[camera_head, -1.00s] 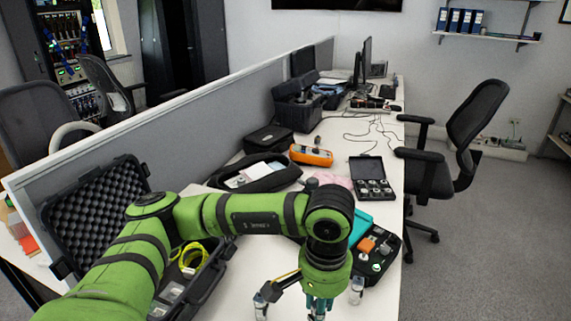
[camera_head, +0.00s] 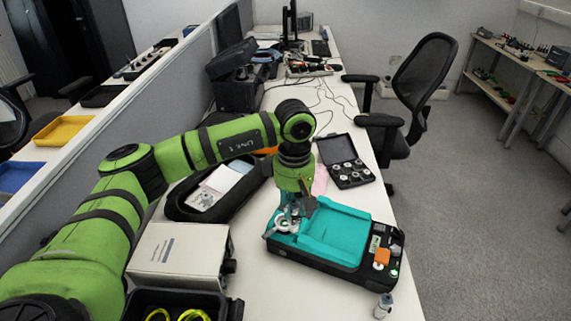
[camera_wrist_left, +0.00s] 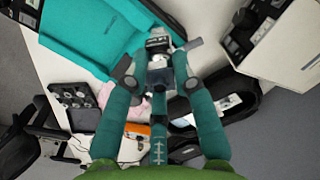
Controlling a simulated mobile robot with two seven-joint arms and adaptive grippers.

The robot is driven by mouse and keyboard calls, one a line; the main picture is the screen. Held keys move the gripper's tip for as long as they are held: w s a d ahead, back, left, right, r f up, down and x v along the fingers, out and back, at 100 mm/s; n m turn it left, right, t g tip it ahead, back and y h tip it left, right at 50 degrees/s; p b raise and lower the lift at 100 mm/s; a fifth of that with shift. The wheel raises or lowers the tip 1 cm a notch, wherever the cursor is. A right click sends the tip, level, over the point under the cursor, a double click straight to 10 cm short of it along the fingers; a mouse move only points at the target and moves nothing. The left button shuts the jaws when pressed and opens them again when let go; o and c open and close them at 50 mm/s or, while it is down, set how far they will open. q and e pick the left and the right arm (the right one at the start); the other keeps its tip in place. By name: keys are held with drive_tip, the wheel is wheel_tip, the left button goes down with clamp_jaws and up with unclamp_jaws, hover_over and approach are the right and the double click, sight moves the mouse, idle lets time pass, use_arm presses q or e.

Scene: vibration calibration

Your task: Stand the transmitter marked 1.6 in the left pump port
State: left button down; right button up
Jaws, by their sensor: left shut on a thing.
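My left gripper (camera_head: 290,212) points down at the left end of the teal-topped black case (camera_head: 345,228). In the left wrist view, the gripper (camera_wrist_left: 157,82) is shut on a small grey-and-dark metallic piece (camera_wrist_left: 158,44), which I take to be a transmitter; no marking is readable. A pale round fitting (camera_head: 284,224) shows beside the fingertips. The gripper hides much of that spot, so I cannot tell whether the held piece is in a port. Another small grey transmitter-like piece (camera_head: 383,306) stands on the table in front of the case. My right gripper is not in view.
An open black box of round parts (camera_head: 347,172) lies behind the case. A white box (camera_head: 180,252) and a black pouch (camera_head: 190,205) are to the left. White table shows in front.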

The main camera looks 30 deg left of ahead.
use_arm(q)
drive_tip(key=w+a+r+n+p, duration=0.2)
drive_tip(key=w+a+n, duration=0.2)
drive_tip(key=n, duration=0.3)
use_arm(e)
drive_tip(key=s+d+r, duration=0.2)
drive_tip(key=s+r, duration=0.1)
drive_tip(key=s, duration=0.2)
use_arm(q)
drive_tip(key=shift+n, duration=0.4)
drive_tip(key=shift+w+a+f+b, duration=0.1)
drive_tip(key=shift+a+f+b, duration=0.05)
drive_tip(key=shift+f+b, duration=1.25)
drive_tip(key=shift+a+f+b, duration=0.1)
drive_tip(key=shift+f+b, duration=0.75)
drive_tip(key=shift+f, duration=1.05)
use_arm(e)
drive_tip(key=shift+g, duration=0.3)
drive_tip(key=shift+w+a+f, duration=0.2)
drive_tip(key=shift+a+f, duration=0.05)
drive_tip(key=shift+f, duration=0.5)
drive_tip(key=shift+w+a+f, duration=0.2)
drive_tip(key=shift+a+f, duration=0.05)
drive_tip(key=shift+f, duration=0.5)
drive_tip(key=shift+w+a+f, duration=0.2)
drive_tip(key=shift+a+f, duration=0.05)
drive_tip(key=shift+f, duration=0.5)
